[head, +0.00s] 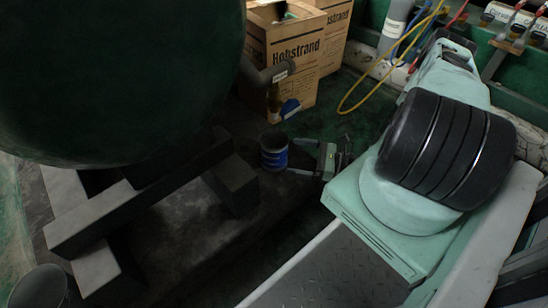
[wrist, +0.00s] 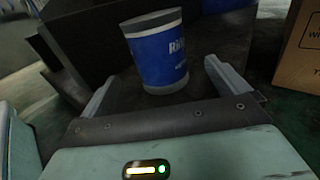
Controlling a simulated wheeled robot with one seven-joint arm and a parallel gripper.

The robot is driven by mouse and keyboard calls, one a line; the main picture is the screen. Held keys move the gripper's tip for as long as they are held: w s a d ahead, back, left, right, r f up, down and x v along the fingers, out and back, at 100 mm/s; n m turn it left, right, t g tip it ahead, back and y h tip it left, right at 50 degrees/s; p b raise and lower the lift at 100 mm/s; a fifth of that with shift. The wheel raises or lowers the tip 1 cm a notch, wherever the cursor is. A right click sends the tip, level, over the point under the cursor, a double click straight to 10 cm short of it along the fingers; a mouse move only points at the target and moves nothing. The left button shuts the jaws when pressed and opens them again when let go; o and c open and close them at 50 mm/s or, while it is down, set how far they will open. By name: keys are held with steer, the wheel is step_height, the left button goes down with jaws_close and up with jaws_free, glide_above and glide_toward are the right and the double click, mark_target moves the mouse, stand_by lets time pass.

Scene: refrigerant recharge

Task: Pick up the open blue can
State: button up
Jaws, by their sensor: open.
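The blue can (head: 273,150) stands upright on the dark floor in the head view, with a dark, open-looking top. In the wrist view the blue can (wrist: 158,52) has grey bands at top and bottom and white lettering. My gripper (head: 295,156) is open and low, just right of the can in the head view, its fingers pointing at it. In the wrist view the can shows ahead, between the directions of the two spread fingers. It looks just beyond the fingertips, with no contact visible. Whether its base is partly between them, I cannot tell.
A large dark tank (head: 120,70) on block supports (head: 140,195) stands left of the can. Cardboard boxes (head: 290,60) stand behind, with a small bottle (head: 274,97) before them. A grey container (head: 40,288) is at lower left. A yellow hose (head: 385,67) hangs at back right.

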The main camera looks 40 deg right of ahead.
mark_target(270, 152)
steer(key=b+x, duration=0.1)
steer(key=x, duration=0.2)
steer(key=shift+w+a, duration=0.15)
steer(key=b+x, duration=0.2)
steer(key=x, duration=0.2)
steer(key=shift+w+a+f, duration=0.15)
steer(key=shift+w+a, duration=0.05)
steer(key=shift+w, duration=0.05)
steer(key=shift+w+a+b, duration=0.3)
steer(key=shift+w, duration=0.1)
steer(key=c, duration=1.3)
